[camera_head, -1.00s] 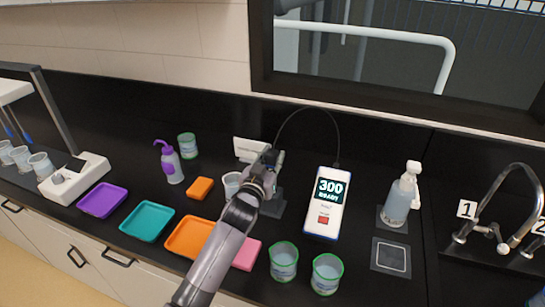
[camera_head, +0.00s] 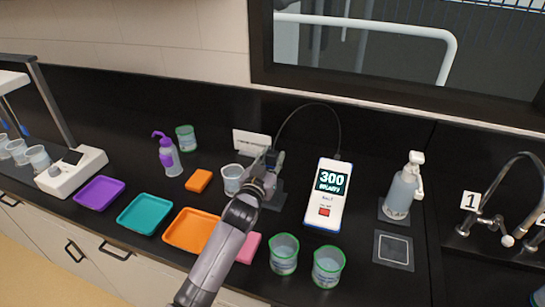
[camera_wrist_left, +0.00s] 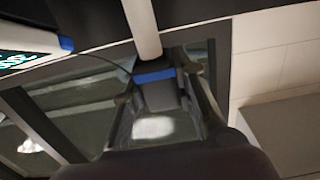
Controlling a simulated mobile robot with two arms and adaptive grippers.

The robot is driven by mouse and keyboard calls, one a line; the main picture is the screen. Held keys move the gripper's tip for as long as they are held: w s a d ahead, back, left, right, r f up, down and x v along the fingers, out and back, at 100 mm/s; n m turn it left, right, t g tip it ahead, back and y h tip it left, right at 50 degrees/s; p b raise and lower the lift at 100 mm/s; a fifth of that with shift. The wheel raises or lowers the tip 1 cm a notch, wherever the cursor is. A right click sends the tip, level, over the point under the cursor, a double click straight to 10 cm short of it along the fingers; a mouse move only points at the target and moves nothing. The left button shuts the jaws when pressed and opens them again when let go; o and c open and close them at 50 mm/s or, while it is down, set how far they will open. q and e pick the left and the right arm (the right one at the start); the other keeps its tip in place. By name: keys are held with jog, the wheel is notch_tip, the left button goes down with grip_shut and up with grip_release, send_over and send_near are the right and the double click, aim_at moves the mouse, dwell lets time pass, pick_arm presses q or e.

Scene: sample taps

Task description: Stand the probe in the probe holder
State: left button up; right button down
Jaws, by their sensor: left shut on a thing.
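My left gripper (camera_head: 268,168) is over the bench, left of the white meter. It is shut on the probe, which shows in the left wrist view as a pale shaft with a blue band (camera_wrist_left: 154,75) between the fingers. In the head view the gripper mostly hides the probe. A thin dark cable arcs from the top of the meter (camera_head: 326,195), which reads 300, down to the gripper. I cannot tell whether the probe touches the holder. My right gripper is not in view.
A clear beaker (camera_head: 232,179) is close left of the gripper. Two green-rimmed beakers (camera_head: 284,254) (camera_head: 328,265) stand in front of the meter. An orange tray (camera_head: 172,240) and a pink block (camera_head: 248,247) lie beside my arm. A pump bottle (camera_head: 402,190) stands right of the meter.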

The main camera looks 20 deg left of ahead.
pick_arm(q)
jog(key=shift+f+b, duration=0.85)
jog(key=shift+f, duration=0.55)
jog(key=o, duration=1.2)
jog(key=shift+c, duration=0.2)
jog(key=shift+o, duration=0.5)
jog(key=o, duration=0.5)
jog(key=shift+o, duration=0.2)
jog(key=shift+s, duration=0.1)
